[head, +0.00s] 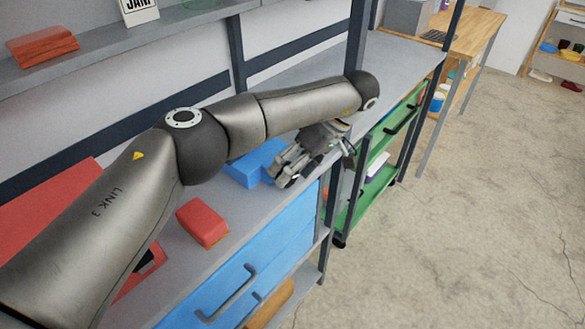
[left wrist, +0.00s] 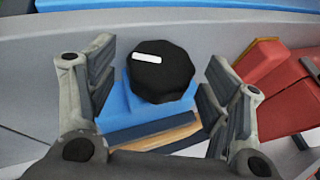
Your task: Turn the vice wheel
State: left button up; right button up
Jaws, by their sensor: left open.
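The blue vice (head: 252,164) sits on the grey workbench in the head view, with my left gripper (head: 285,168) over its right end. In the left wrist view, the dark, many-sided vice wheel (left wrist: 162,80) with a white mark on top stands on the blue vice body (left wrist: 122,105). My left gripper (left wrist: 157,88) is open, its two fingers on either side of the wheel with gaps showing. In the head view the wheel is hidden behind the gripper. My right gripper does not show.
A red block (head: 203,222) lies on the bench (head: 180,262) left of the vice. Blue drawers (head: 255,275) are below the bench front. A shelf (head: 110,50) with a brick-red stack (head: 42,45) runs above. Green shelving (head: 375,185) stands to the right, beside open floor.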

pick_arm(q)
jog(key=v, duration=0.7)
jog(key=shift+r, duration=0.2)
jog(key=shift+d, duration=0.15)
